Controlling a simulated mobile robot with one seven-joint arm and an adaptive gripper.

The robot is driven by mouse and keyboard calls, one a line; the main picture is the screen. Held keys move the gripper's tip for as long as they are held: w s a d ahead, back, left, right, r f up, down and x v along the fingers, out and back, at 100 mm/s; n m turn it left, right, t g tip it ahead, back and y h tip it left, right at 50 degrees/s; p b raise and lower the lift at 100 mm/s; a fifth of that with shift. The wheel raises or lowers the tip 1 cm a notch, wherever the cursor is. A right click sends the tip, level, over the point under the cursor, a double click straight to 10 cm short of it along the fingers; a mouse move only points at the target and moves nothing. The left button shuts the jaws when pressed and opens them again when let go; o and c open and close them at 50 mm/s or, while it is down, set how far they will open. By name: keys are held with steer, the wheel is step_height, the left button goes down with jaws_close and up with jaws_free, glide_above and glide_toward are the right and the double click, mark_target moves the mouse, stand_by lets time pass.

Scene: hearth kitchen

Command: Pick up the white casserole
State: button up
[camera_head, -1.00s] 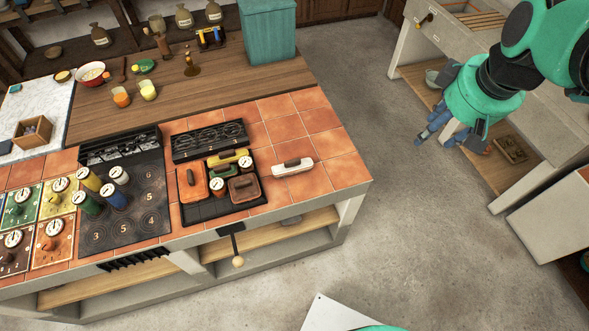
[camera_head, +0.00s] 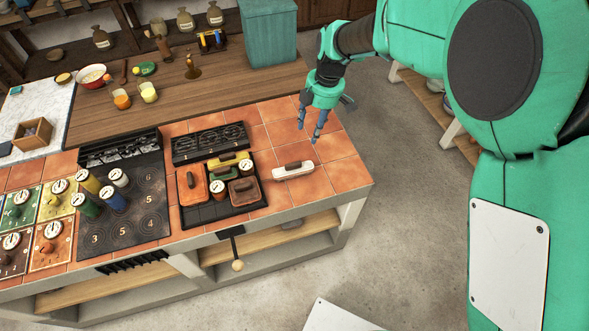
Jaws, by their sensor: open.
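The black tray (camera_head: 238,208) beside the casserole holds orange, yellow, green and brown casseroles (camera_head: 243,192) and small dials. A stove (camera_head: 135,213) with several coloured jars is further left. Tiles (camera_head: 338,176) right of the casserole are clear.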

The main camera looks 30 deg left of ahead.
steer(key=s+a+f+n, duration=0.1)
steer(key=a+f+n, duration=0.1)
steer(key=a+f, duration=0.2)
steer(key=shift+f, duration=0.25)
steer(key=shift+a, duration=0.1)
steer(key=b, duration=0.1)
glide_toward(293, 169)
steer(key=shift+w+a+f, duration=0.4)
steer(key=shift+f, duration=0.15)
steer(key=shift+w+a+f, duration=0.35)
steer(key=shift+w+f, duration=0.05)
steer(key=shift+f, duration=0.15)
steer(key=shift+f, duration=0.1)
steer(key=shift+s+a+f+b, duration=0.1)
steer(key=shift+f+b, duration=0.15)
steer(key=shift+f, duration=0.6)
steer(key=shift+s+f+b, duration=0.15)
steer(key=shift+f+b, duration=0.15)
steer(key=shift+f, duration=0.5)
steer(key=shift+s+a+f+b, duration=0.1)
steer(key=shift+f+b, duration=0.15)
steer(key=shift+f, duration=0.6)
jaws_close()
